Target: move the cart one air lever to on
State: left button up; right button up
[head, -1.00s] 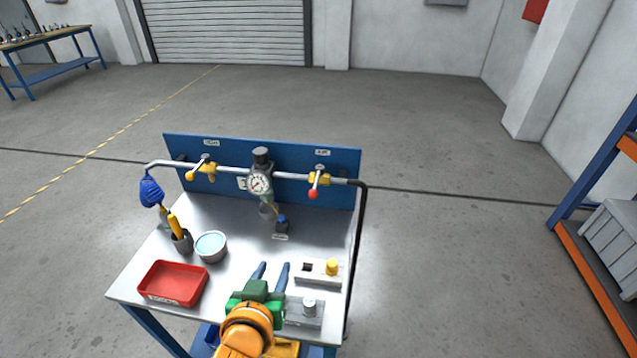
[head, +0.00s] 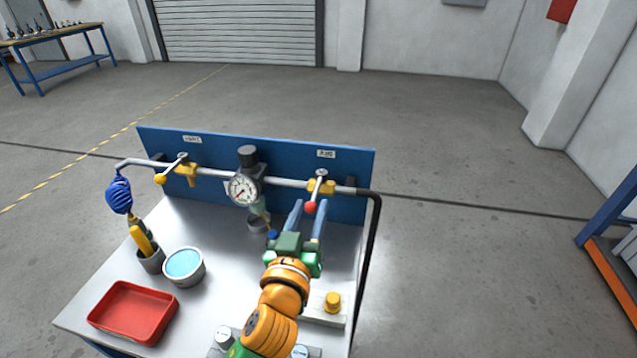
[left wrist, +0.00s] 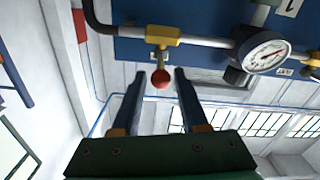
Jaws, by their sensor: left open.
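The air lever (head: 316,193) is a pale handle with a red knob (head: 310,207), on a yellow valve on the pipe at the right of the cart's blue panel, under the AIR label (head: 326,154). The lever points across the pipe, down towards me. My left gripper (head: 308,204) is open, with its two blue-grey fingers on either side of the red knob. In the left wrist view the knob (left wrist: 160,78) shows between the open fingertips (left wrist: 160,71), with gaps on both sides. My right gripper is not in view.
A round gauge (head: 243,190) and regulator sit left of the valve. Another yellow valve (head: 185,172) is further left. A black hose (head: 372,250) runs down at the right edge. A red tray (head: 133,312) and a blue-filled bowl (head: 184,264) stand on the cart's left side.

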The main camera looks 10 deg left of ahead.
aim_at(321, 179)
pick_arm(q)
jog(key=w, duration=0.7)
jog(key=shift+w+p, duration=0.35)
jog(key=shift+w, duration=0.05)
grip_shut()
dwell(0.9)
